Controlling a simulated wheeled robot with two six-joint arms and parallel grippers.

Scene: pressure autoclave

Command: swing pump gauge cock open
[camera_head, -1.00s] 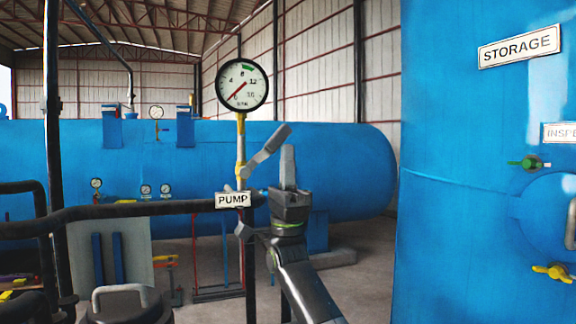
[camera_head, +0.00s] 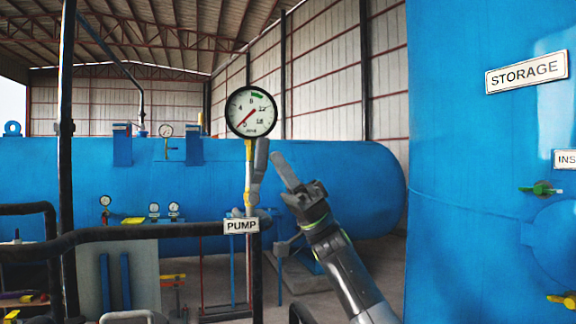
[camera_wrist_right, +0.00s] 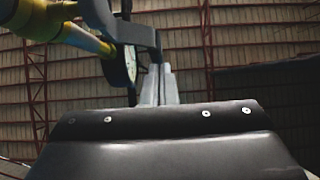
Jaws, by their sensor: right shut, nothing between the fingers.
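The pump gauge (camera_head: 251,112) is a round white dial in a black rim, its red needle pointing to the lower left. Below it is a yellow and pale stem (camera_head: 248,185) above the PUMP sign (camera_head: 241,226). The grey cock lever (camera_head: 260,165) stands nearly upright, close along the stem's right side. My right gripper (camera_head: 278,160) is shut and empty just right of the lever, its fingers slanting up-left. In the right wrist view, the fingers (camera_wrist_right: 158,85) are beside the dark lever (camera_wrist_right: 137,34); I cannot tell whether they touch. My left gripper is not in view.
A black horizontal pipe (camera_head: 150,231) runs at the PUMP sign's height. A large blue horizontal tank (camera_head: 330,190) lies behind. The blue STORAGE tank (camera_head: 470,200) fills the right side, with green and yellow valve handles. Open space lies between the gauge and this tank.

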